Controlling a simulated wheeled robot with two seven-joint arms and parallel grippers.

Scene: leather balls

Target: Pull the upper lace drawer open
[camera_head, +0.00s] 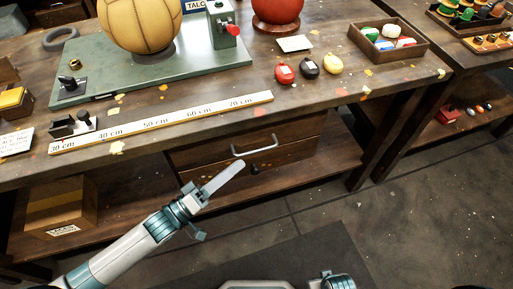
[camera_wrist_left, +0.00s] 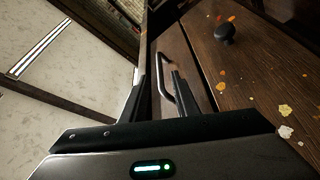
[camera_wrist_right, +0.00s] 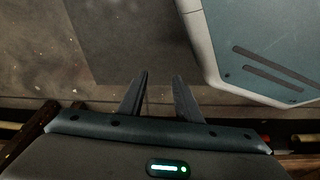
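The upper drawer (camera_head: 205,152) is under the workbench top and looks closed. Its metal bar handle (camera_head: 255,147) also shows in the left wrist view (camera_wrist_left: 163,78). My left gripper (camera_head: 236,168) is just below and left of the handle in the head view. In the left wrist view its fingers are apart, and the bar appears between them, close to the right finger; I cannot tell if they touch. My right gripper (camera_wrist_right: 160,82) is open and empty over the floor.
A lower drawer has a dark knob (camera_head: 255,170); the knob also shows in the left wrist view (camera_wrist_left: 226,32). A cardboard box (camera_head: 62,205) sits on the lower shelf. A ruler (camera_head: 165,122) lies along the bench edge. The floor (camera_head: 400,225) in front is clear.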

